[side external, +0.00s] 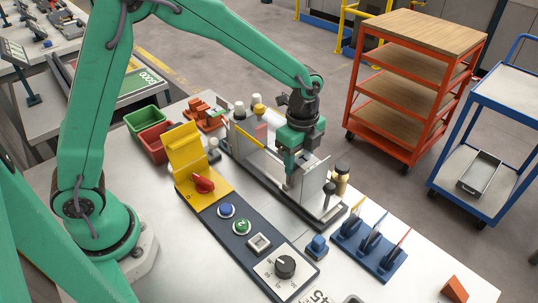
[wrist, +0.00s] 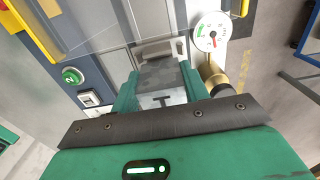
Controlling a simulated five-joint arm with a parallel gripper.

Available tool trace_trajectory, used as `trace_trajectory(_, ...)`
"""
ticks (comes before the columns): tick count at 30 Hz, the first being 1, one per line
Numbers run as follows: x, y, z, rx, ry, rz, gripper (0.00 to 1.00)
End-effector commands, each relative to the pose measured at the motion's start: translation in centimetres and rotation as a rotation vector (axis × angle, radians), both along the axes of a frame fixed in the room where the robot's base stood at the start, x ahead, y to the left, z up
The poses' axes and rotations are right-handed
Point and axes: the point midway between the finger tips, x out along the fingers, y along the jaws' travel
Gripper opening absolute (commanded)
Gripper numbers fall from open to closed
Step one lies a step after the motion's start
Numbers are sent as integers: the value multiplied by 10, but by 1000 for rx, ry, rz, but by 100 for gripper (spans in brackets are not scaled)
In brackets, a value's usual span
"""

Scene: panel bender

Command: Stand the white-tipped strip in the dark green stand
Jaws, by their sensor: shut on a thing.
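My gripper (side external: 289,182) is lowered into the long metal fixture of the panel bender, beside an upright grey plate (side external: 315,182). In the wrist view its green fingers (wrist: 160,88) are shut on a grey piece (wrist: 163,76); I cannot tell whether this is the white-tipped strip. I cannot make out a white tip or a dark green stand.
A control panel (side external: 222,226) with buttons and a black knob (side external: 285,266) runs beside the fixture. A yellow guard (side external: 183,147), a green bin (side external: 141,118) and a red bin (side external: 154,140) stand at left.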

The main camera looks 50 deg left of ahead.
Motion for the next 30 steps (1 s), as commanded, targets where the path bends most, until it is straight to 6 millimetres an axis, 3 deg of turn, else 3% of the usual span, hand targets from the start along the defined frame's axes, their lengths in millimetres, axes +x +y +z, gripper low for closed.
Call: trace_trajectory(30, 0, 0, 36, 0, -1, 0, 30)
